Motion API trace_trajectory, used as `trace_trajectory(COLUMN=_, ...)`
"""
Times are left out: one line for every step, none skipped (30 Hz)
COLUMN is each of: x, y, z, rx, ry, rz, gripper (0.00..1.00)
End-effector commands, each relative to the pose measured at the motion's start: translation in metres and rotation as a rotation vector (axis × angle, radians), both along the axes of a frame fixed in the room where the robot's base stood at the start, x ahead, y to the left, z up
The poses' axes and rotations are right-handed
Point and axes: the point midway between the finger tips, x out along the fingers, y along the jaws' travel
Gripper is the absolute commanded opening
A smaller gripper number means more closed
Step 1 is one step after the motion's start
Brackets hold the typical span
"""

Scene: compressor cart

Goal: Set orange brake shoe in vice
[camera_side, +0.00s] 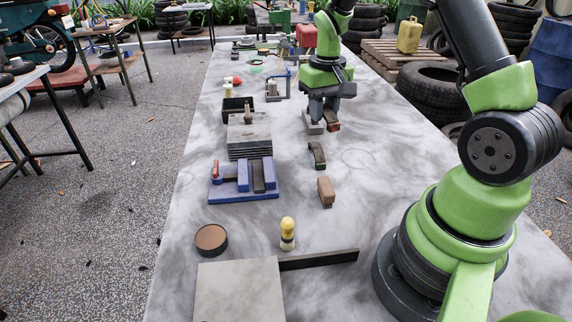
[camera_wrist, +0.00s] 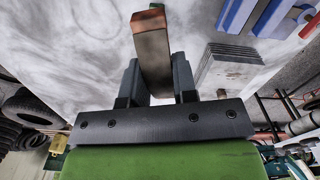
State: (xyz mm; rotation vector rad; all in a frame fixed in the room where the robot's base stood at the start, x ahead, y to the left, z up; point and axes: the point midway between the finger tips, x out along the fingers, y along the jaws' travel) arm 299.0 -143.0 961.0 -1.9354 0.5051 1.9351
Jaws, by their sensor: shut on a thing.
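The orange brake shoe (camera_wrist: 152,45) is a curved piece with a dull orange-brown face and a dark, greyish side. In the wrist view it stands out lengthwise between the two dark fingers of my gripper (camera_wrist: 157,80), which is shut on it. In the side view the shoe (camera_side: 333,127) shows partly below my gripper (camera_side: 324,116), toward the back of the bench. The blue vice (camera_side: 243,181) with a red handle sits on the bench, nearer the camera and left of my gripper. Its blue parts also show at the top right of the wrist view (camera_wrist: 268,14).
A dark green shoe-shaped piece (camera_side: 317,155) and a brown block (camera_side: 326,191) lie right of the vice. A stack of grey plates (camera_side: 249,135) stands behind the vice. A black bin (camera_side: 238,110), a round tin (camera_side: 211,240) and a yellow-topped brush (camera_side: 288,232) are nearby.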

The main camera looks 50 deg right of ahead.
Motion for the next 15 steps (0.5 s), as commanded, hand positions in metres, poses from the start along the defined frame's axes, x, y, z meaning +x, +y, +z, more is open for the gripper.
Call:
trace_trajectory(x=0.003, y=0.027, z=0.01, rx=-0.002, ry=-0.003, rz=0.088, gripper=0.0)
trace_trajectory(x=0.002, y=0.041, z=0.014, rx=-0.002, ry=-0.003, rz=0.134, gripper=0.0)
trace_trajectory(x=0.001, y=0.058, z=0.02, rx=-0.001, ry=-0.004, rz=0.191, gripper=0.0)
trace_trajectory(x=-0.001, y=0.07, z=0.024, rx=-0.001, ry=-0.003, rz=0.233, gripper=0.0)
trace_trajectory(x=-0.003, y=0.081, z=0.027, rx=-0.001, ry=-0.003, rz=0.273, gripper=0.0)
trace_trajectory(x=-0.006, y=0.095, z=0.031, rx=0.0, ry=-0.002, rz=0.322, gripper=0.0)
trace_trajectory(x=-0.009, y=0.104, z=0.034, rx=-0.001, ry=-0.003, rz=0.355, gripper=0.0)
trace_trajectory(x=-0.012, y=0.112, z=0.036, rx=0.0, ry=-0.002, rz=0.385, gripper=0.0)
trace_trajectory(x=-0.015, y=0.121, z=0.039, rx=0.0, ry=-0.002, rz=0.42, gripper=0.0)
trace_trajectory(x=-0.018, y=0.127, z=0.041, rx=0.0, ry=-0.001, rz=0.443, gripper=0.0)
trace_trajectory(x=-0.02, y=0.131, z=0.042, rx=0.0, ry=-0.002, rz=0.462, gripper=0.0)
trace_trajectory(x=-0.022, y=0.136, z=0.043, rx=0.0, ry=0.0, rz=0.481, gripper=0.0)
trace_trajectory(x=-0.023, y=0.138, z=0.044, rx=0.0, ry=0.0, rz=0.49, gripper=0.0)
trace_trajectory(x=-0.023, y=0.139, z=0.044, rx=-0.001, ry=-0.001, rz=0.492, gripper=0.0)
trace_trajectory(x=-0.023, y=0.136, z=0.044, rx=0.0, ry=0.0, rz=0.484, gripper=0.0)
